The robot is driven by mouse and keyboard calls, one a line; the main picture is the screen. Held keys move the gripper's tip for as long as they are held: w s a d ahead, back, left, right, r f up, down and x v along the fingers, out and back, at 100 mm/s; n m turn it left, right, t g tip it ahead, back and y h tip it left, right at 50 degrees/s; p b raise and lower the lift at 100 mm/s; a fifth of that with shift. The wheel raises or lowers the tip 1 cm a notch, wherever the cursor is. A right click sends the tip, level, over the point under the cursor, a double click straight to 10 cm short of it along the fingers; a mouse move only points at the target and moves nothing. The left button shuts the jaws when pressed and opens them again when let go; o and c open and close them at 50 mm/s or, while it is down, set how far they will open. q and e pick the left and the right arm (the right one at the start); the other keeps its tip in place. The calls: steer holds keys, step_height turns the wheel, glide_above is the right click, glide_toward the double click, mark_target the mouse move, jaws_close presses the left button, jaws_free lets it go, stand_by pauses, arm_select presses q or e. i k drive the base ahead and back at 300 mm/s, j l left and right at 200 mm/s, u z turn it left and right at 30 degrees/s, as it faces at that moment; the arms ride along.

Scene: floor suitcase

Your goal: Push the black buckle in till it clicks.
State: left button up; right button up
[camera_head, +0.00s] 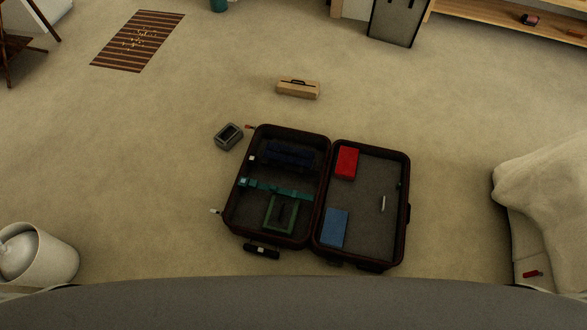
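An open dark brown suitcase (321,205) lies on the carpet, its two halves side by side. A teal strap (290,193) runs across the left half, with a small pale piece (243,182) at its left end. A black piece with a light centre (262,251) sits at the near edge of the left half; I cannot tell whether it is a buckle or a handle. No black buckle is clear at this size, so I cannot tell whether one is joined. Neither of my grippers is in view.
The left half holds dark blue folded cloth (290,155) and a green frame (280,214). The right half holds a red box (346,162) and a blue box (334,228). A grey box (228,136) and a tan box (298,87) lie outside. Carpet around is mostly clear.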

mark_target(265, 161)
steer(key=i+j+u, duration=0.1)
steer(key=j+u, duration=0.15)
steer(key=u, duration=0.15)
steer(key=i+j+u, duration=0.1)
steer(key=u, duration=0.35)
steer(key=i+j+u, duration=0.2)
steer(key=u, duration=0.2)
steer(key=i+j+u, duration=0.15)
steer(key=u, duration=0.25)
steer(key=i+u, duration=0.15)
steer(key=u, duration=0.25)
steer(key=i+j, duration=0.1)
steer(key=i, duration=0.2)
steer(key=i+j, duration=0.1)
steer(key=i, duration=0.2)
steer(key=i+z, duration=0.1)
steer(key=z, duration=0.3)
steer(key=i+z, duration=0.1)
steer(key=z, duration=0.35)
steer(key=i+j+z, duration=0.1)
steer(key=z, duration=0.3)
steer(key=j+z, duration=0.1)
steer(key=z, duration=0.3)
steer(key=i+j, duration=0.05)
